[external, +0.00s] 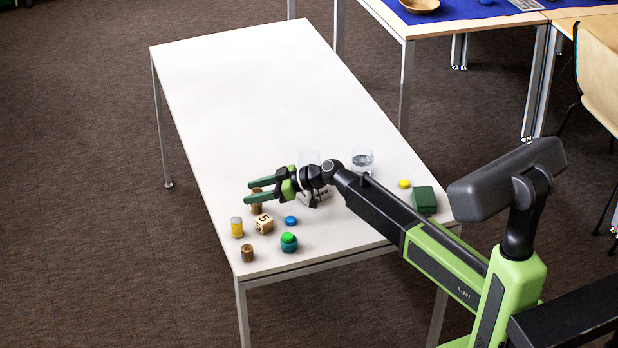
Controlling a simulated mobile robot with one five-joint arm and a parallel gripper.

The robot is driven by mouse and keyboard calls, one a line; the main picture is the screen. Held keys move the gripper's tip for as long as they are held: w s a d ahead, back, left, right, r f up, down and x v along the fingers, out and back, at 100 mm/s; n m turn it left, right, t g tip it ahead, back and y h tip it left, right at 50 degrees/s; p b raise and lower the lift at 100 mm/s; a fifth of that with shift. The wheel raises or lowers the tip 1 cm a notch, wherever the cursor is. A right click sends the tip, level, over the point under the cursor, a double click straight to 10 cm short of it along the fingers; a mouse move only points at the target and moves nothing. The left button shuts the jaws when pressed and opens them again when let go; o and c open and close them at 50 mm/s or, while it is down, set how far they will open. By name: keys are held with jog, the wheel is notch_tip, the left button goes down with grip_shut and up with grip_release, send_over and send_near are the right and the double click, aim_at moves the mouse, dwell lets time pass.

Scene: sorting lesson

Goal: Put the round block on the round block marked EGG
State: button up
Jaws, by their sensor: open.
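My gripper (249,192) is open, with its two green fingers pointing left above the near part of the white table. Another brown round block (247,254) stands near the table's front left corner, apart from the gripper. No EGG mark is readable on either block, so I cannot tell which one bears it.
A cube marked 5 (264,223), a yellow cylinder (237,228), a blue disc (291,221) and a green-and-blue round item (288,242) stand close by. Glassware (362,158), a yellow disc (404,184) and a green box (424,200) are at right. The far table (250,80) is clear.

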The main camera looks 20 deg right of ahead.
jog(key=p+v, duration=0.4)
jog(key=v, duration=0.7)
jog(key=shift+s+d, duration=0.2)
jog(key=shift+d, duration=0.1)
jog(key=shift+r, duration=0.1)
jog(key=s+d+f+g, duration=0.1)
jog(key=s+d, duration=0.3)
jog(key=s+d+f+m+g+h+p, duration=0.1)
jog(key=s+d+f, duration=0.1)
jog(key=s+d, duration=0.2)
jog(key=s+d+f+g+h, duration=0.1)
jog(key=s+d+g, duration=0.1)
jog(key=s+d, duration=0.3)
jog(key=shift+s+d+f+m, duration=0.1)
jog(key=shift+d+f+m, duration=0.3)
jog(key=shift+d, duration=0.1)
jog(key=s+d+f+m+g+h+p, duration=0.1)
jog(key=s+d+f+m+g+h, duration=0.15)
jog(key=s+d, duration=0.75)
jog(key=w+d+f+m+h+b, duration=0.1)
jog(key=d+f+m+h+b, duration=0.1)
jog(key=d+f+m+h, duration=0.55)
notch_tip(320, 180, up, 16)
jog(key=p, duration=1.5)
jog(key=shift+w+d+m+p, duration=0.3)
jog(key=shift+m+p, duration=0.1)
